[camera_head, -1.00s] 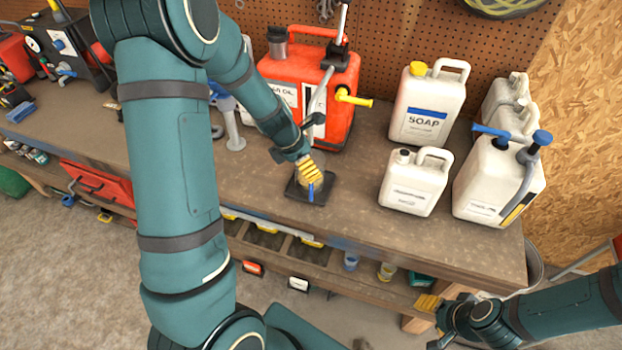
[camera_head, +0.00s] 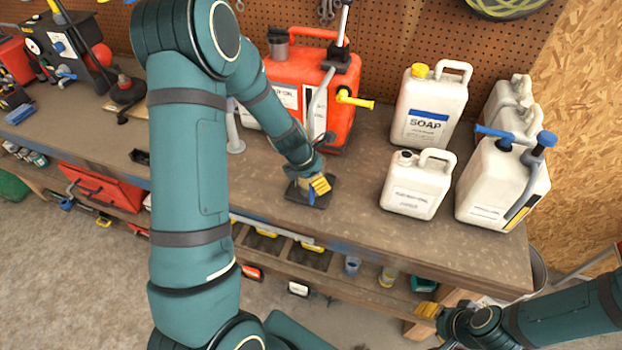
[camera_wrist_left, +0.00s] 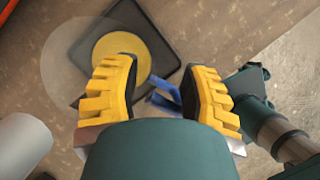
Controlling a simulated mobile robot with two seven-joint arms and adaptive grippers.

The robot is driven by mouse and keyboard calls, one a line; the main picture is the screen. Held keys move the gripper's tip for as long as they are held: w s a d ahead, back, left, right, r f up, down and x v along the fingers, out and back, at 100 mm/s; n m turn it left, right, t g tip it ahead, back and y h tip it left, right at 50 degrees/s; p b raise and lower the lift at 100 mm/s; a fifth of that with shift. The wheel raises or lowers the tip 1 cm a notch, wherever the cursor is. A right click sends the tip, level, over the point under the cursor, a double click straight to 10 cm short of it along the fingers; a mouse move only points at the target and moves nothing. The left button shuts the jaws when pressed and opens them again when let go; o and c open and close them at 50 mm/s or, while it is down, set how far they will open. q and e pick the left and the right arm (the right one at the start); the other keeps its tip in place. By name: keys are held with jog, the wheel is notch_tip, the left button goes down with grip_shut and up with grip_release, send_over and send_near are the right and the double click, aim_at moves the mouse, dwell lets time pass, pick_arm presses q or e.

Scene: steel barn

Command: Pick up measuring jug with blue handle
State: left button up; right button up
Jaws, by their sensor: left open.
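The measuring jug (camera_wrist_left: 60,60) is clear and see-through in the left wrist view, with a blue handle (camera_wrist_left: 168,92). It is around or over a yellow disc (camera_wrist_left: 128,50) on a dark square plate (camera_wrist_left: 82,22). In the head view the plate (camera_head: 296,194) lies near the bench's front edge; the jug is mostly hidden there by my gripper. My left gripper (camera_head: 318,188) is open just above the plate. In the wrist view its yellow fingers (camera_wrist_left: 165,95) stand on either side of the blue handle. My right gripper (camera_head: 428,310) is low at the front right.
A red oil can (camera_head: 345,110) stands behind my left gripper. A white soap jug (camera_head: 428,105), a smaller white can (camera_head: 417,185) and a white container with a blue pump (camera_head: 500,185) stand to the right. The brown bench (camera_head: 350,225) is clear between plate and small can.

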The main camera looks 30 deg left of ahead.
pick_arm(q)
grip_shut()
jog(key=shift+r, duration=0.15)
